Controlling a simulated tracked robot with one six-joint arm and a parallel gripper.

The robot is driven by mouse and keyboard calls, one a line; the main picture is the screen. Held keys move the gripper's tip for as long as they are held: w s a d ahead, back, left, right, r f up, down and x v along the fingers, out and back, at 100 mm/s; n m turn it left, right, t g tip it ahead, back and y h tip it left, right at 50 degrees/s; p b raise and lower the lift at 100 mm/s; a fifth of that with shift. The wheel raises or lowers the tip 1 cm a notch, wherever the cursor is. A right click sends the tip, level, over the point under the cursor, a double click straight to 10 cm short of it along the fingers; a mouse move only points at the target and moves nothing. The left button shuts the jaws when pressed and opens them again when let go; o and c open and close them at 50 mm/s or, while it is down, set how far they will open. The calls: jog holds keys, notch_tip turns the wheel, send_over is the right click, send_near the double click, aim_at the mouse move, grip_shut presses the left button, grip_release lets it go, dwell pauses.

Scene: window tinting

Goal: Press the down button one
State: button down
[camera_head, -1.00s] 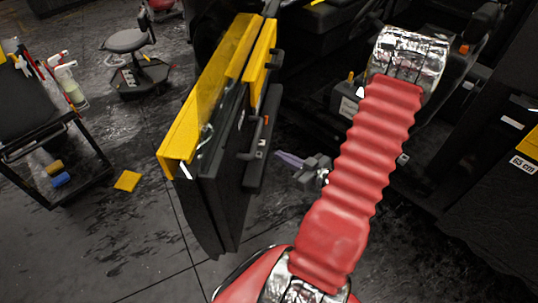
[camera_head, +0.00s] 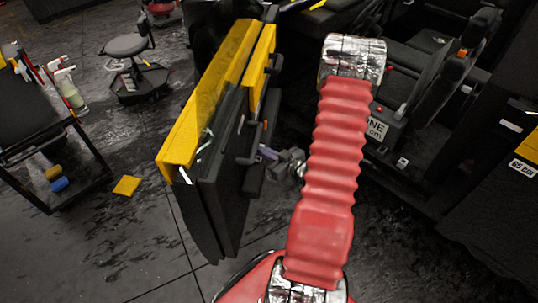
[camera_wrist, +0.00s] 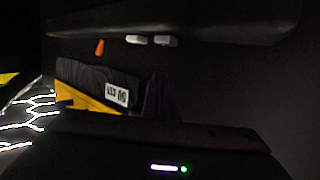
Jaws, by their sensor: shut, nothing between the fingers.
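A dark panel edged in yellow (camera_head: 207,100), like a car door, stands open left of my arm in the head view. A dark ledge (camera_wrist: 220,22) crosses the top of the wrist view. Below its edge are a left grey switch (camera_wrist: 137,40), a right grey switch (camera_wrist: 165,42) and a small orange part (camera_wrist: 99,47). I cannot tell which is down button one. Contact cannot be told.
A dark vehicle interior with a seat (camera_head: 450,75) is at right, behind my red arm. A cart (camera_head: 45,150) with bottles and a stool (camera_head: 128,50) stand at left. The floor between is mostly clear.

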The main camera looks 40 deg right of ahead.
aim_at(263, 164)
jog(key=shift+f, duration=2)
jog(key=shift+s, duration=0.1)
